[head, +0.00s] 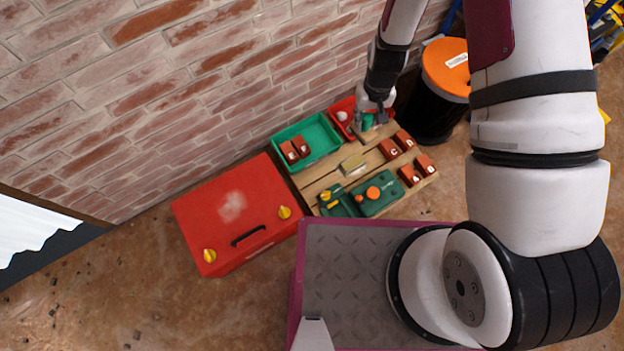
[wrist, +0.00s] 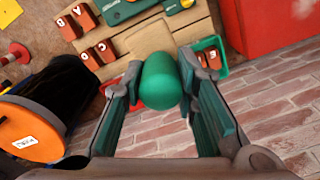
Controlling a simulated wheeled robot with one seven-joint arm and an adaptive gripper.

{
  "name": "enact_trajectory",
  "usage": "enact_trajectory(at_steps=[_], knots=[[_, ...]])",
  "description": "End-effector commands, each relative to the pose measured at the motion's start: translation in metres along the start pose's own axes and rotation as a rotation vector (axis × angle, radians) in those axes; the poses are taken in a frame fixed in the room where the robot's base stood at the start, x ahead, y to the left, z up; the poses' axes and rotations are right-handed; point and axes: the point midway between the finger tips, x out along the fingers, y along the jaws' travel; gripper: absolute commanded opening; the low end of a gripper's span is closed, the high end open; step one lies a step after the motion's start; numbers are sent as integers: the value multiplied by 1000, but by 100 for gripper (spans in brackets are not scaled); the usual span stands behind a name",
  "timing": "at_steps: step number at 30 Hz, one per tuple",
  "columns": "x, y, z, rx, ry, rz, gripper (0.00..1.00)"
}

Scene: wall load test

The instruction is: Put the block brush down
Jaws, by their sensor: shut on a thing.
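My gripper (wrist: 160,82) is shut on the rounded green handle (wrist: 161,80) of what appears to be the block brush, with a finger on each side. In the head view my gripper (head: 369,108) is over the far right part of a low wooden bench (head: 318,187), near the brick wall. The green handle (head: 367,122) shows below it, with tan wood under it. The brush's underside is hidden, so I cannot tell whether it touches the bench top. A small tan block (head: 353,165) lies in the middle of the bench.
A red tray (head: 342,106) is beside my gripper, and a green tray (head: 325,136) holds red blocks. Lettered red blocks (head: 390,149) and a green tool set (head: 373,194) occupy the bench. A red case (head: 232,215) and an orange-lidded black bucket (head: 447,68) flank it.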

Motion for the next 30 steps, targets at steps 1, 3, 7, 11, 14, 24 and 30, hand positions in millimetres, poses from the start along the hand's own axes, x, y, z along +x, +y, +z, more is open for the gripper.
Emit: enact_trajectory(at_steps=[1, 3, 7, 11, 14, 24, 30], knots=[[24, -6, -8, -18, -2, 0, 0], [45, -15, -15, -40, -1, 0, 0], [84, -31, -26, -81, -1, 0, 0], [124, -48, -35, -121, -1, 1, 0], [154, -61, -40, -153, -1, 1, 0], [259, -106, -46, -261, -2, 0, 0], [311, -130, -44, -314, -2, 0, 0]])
